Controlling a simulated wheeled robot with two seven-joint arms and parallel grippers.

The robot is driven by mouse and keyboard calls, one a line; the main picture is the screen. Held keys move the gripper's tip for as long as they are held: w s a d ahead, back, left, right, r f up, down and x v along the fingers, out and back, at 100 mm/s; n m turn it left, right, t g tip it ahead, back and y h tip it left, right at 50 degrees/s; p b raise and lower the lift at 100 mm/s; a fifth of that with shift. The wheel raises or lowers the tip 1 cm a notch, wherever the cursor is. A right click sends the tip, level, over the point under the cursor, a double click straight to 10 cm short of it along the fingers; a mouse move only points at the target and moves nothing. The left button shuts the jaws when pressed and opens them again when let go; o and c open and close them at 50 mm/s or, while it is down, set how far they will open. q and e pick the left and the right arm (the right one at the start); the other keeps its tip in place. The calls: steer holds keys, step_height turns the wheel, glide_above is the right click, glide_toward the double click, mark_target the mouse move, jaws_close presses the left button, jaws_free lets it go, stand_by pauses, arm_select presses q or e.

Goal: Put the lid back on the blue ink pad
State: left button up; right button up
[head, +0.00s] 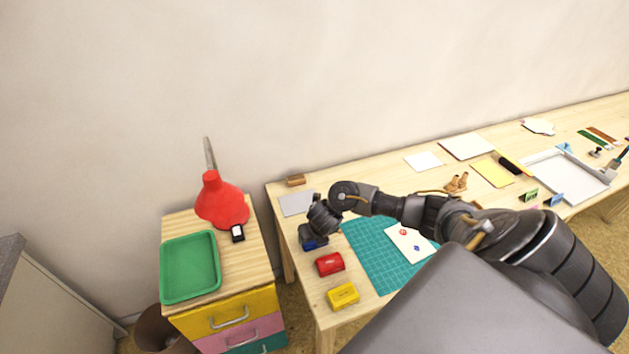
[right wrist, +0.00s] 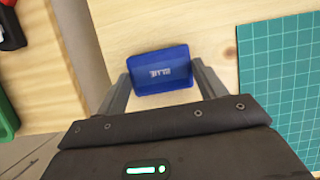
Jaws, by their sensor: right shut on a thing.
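A blue lid (right wrist: 160,70) with pale lettering on top lies between the two fingers of my right gripper (right wrist: 160,84) in the right wrist view. The fingers are shut on its left and right sides. In the head view, a bit of blue (head: 313,243) shows under my right gripper (head: 311,236), at the table's left end. The lid and gripper hide what is beneath, so I cannot tell whether the blue ink pad's base is under the lid or whether they touch. My left gripper is not in view.
A red ink pad (head: 329,263) and a yellow ink pad (head: 343,295) sit in front of the gripper. A green cutting mat (head: 370,262) with a stamped white card (head: 411,243) lies to the right. A grey sheet (head: 296,204) lies behind. A drawer cabinet (head: 238,318) stands left of the table.

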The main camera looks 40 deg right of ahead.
stand_by(0.4)
steer(key=o, duration=1.1)
steer(key=shift+o, duration=0.5)
steer(key=shift+r, duration=0.1)
steer(key=shift+r+p, duration=3.3)
steer(key=shift+r, duration=0.1)
jaws_close()
steer(key=shift+f, duration=0.25)
